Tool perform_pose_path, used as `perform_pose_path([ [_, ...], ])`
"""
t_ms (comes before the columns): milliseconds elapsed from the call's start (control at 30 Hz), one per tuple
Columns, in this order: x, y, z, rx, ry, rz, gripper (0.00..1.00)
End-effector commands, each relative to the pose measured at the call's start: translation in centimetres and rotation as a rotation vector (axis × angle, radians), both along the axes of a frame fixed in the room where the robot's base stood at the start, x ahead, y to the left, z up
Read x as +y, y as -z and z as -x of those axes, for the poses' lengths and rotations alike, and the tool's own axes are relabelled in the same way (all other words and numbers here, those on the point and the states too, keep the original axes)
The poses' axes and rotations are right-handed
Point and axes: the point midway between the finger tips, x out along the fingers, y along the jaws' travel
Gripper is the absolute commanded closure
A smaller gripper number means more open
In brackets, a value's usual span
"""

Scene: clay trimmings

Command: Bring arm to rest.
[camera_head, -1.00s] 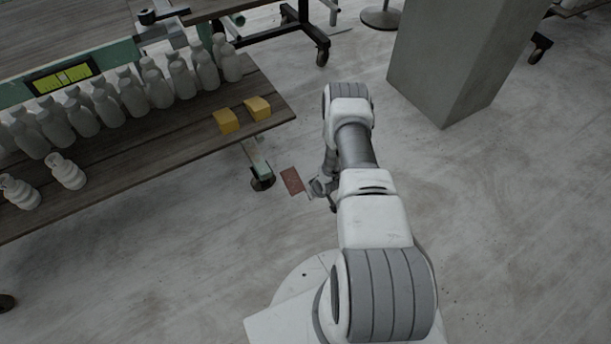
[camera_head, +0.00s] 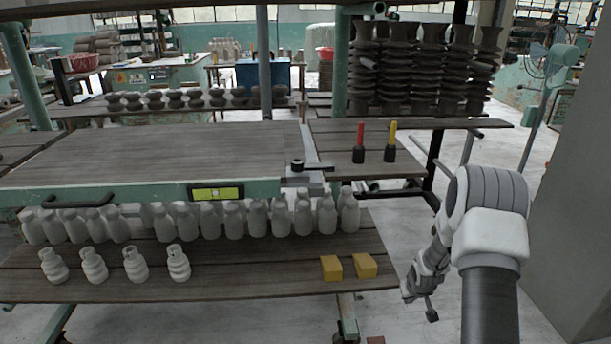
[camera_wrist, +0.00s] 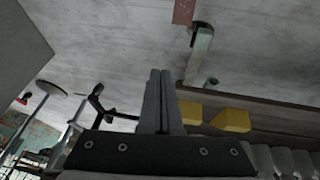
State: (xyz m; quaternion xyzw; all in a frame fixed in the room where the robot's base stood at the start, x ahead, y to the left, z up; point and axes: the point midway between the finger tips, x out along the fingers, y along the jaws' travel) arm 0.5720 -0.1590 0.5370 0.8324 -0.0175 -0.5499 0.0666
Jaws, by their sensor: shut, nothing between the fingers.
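My arm is at the right of the head view, with its upper links rising from the bottom edge. My gripper (camera_head: 419,302) hangs low, just right of the lower shelf's right end, over the floor. In the wrist view the two fingers of my gripper (camera_wrist: 159,85) lie side by side with only a thin line between them, and hold nothing. I see no contact with the shelf, but the exact gap is hard to tell.
The lower shelf (camera_head: 220,288) carries several pale bottles, small ribbed pots and two yellow blocks (camera_head: 331,268); a yellow block also shows in the wrist view (camera_wrist: 232,120). A grey pillar (camera_head: 575,225) stands at right. Open floor lies between shelf and pillar.

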Motion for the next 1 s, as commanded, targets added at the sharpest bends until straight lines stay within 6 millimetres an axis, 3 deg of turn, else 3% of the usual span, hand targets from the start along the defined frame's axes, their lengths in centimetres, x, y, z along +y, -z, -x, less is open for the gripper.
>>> perform_pose_path([
  [33,0.3,-2.7,-0.2,-0.009,0.002,0.008,1.00],
  [100,0.8,-5.7,-0.1,-0.013,0.009,0.014,1.00],
  [267,2.1,-12.3,0.9,-0.021,0.025,0.025,1.00],
  [500,4.6,-21.2,4.1,-0.036,0.045,0.027,1.00],
  [800,8.0,-30.0,10.4,-0.055,0.064,0.008,1.00],
  [1000,10.3,-34.2,15.7,-0.068,0.068,-0.017,1.00],
])
